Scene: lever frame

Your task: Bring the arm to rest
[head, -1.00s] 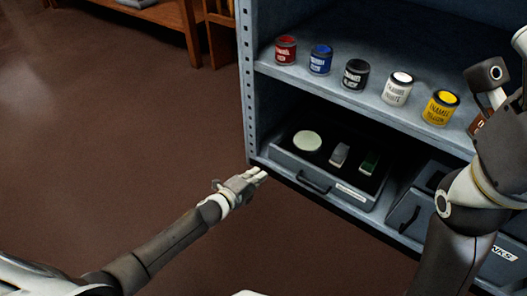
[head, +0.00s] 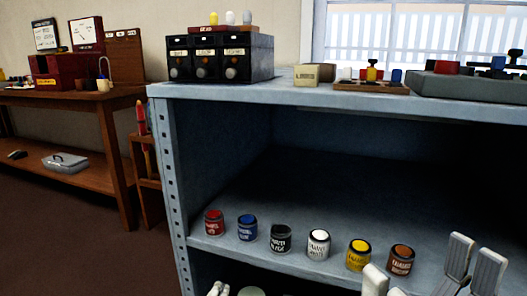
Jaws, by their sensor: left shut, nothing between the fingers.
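My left gripper (head: 218,289) shows only as pale fingertips at the bottom edge in the head view. They are close together with nothing seen between them, below the shelf with the paint cans. The rest of my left arm is out of view. My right gripper (head: 425,272) shows at the lower right, its fingers pointing up and spread wide apart. Nothing is seen held in it. It is in front of the shelf, near the brown can (head: 401,260), and the picture's lower edge cuts it off.
A blue-grey shelf unit (head: 174,170) fills the middle and right. Several cans, including a red can (head: 214,223) and a yellow can (head: 359,255), line its shelf. A drawer box (head: 219,58) stands on top.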

